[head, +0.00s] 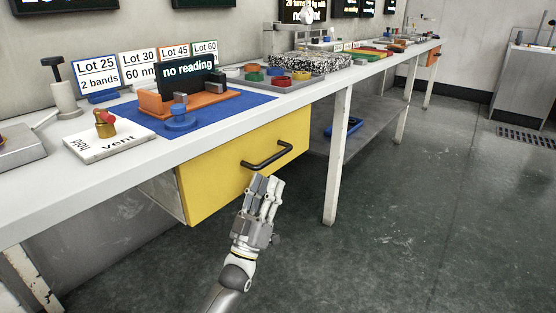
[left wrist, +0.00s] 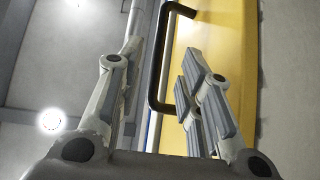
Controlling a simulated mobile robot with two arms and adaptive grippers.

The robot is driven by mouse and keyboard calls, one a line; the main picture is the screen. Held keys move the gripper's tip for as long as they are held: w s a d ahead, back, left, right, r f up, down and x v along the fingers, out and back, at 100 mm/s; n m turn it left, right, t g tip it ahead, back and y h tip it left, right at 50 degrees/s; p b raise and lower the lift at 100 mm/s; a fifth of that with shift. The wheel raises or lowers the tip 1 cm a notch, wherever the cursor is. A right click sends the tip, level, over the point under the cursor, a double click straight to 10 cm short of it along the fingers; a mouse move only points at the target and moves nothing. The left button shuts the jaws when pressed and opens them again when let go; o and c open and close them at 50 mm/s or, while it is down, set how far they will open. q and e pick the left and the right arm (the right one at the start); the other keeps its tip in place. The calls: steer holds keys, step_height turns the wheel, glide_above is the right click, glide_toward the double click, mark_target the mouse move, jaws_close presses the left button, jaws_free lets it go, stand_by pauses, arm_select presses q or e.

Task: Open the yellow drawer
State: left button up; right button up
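The yellow drawer (head: 225,172) hangs under the front edge of the workbench, with a black bar handle (head: 267,155) on its front. I cannot tell whether it is fully shut or slightly ajar. My left gripper (head: 267,182) is just below and in front of the handle, its fingers pointing up toward it. In the left wrist view the gripper (left wrist: 158,72) is open and empty. The handle (left wrist: 156,70) shows in the gap between its fingers, apparently beyond them, with the yellow front (left wrist: 225,50) behind. My right gripper is not in view.
The white workbench (head: 120,162) carries a blue mat (head: 245,101), an orange stand (head: 205,103), lot signs and a tray of coloured rings. A bench leg (head: 337,160) stands right of the drawer. The floor in front (head: 400,230) is clear.

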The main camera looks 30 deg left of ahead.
mark_target(278, 153)
arm_select(q)
steer(key=b+x, duration=0.1)
steer(key=x, duration=0.7)
steer(key=shift+w+b, duration=0.2)
steer(key=shift+b, duration=0.15)
jaws_close()
